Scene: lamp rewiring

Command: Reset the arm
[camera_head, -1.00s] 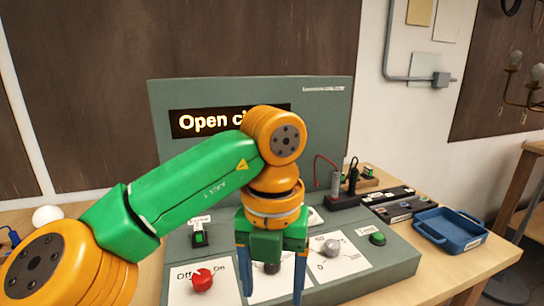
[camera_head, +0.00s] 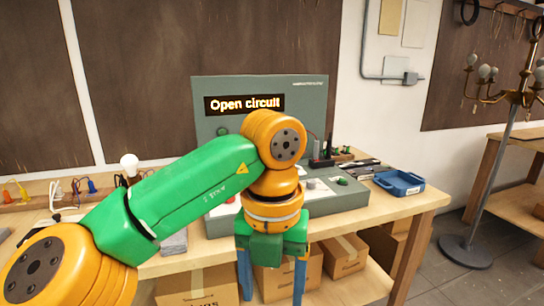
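My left arm comes in from the left, and its gripper (camera_head: 271,275) points down in front of the bench's front edge. Its two blue fingers are spread apart with nothing between them, so it is open and empty. Behind the arm stands the grey-green test console (camera_head: 312,100), whose display (camera_head: 245,104) reads "Open circuit". My arm hides part of the console's sloped panel, including most of its left controls. A grey knob (camera_head: 309,184) and a green button (camera_head: 342,181) show on the panel's right. My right gripper is not in view.
The wooden bench (camera_head: 408,205) has a blue tray (camera_head: 399,183) at its right end. A white bulb (camera_head: 129,163) and colored connectors (camera_head: 92,187) are at the left. Cardboard boxes (camera_head: 343,255) sit below. A chandelier stand (camera_head: 492,190) is on the right; floor between is free.

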